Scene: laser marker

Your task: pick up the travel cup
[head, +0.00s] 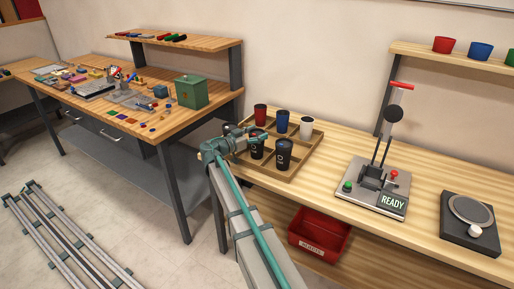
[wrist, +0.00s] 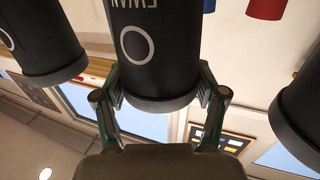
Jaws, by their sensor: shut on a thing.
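In the wrist view a black travel cup (wrist: 155,50) with a pale ring mark and lettering stands between the two fingers of my gripper (wrist: 158,95), which is shut on it. In the head view my gripper (head: 250,135) is at the left side of a wooden divided tray (head: 272,175). The held cup appears to be the black one (head: 257,149) at the tray's front left, partly hidden by the fingers. I cannot tell whether it is clear of the tray. Another black cup (head: 283,154) stands to its right. Red (head: 260,114), blue (head: 282,119) and white (head: 306,127) cups stand behind.
Neighbouring dark cups flank the held one in the wrist view, left (wrist: 40,40) and right (wrist: 300,110). A marking machine (head: 375,185) showing READY stands right of the tray. A red bin (head: 318,235) is below the bench. Bare bench lies between tray and machine.

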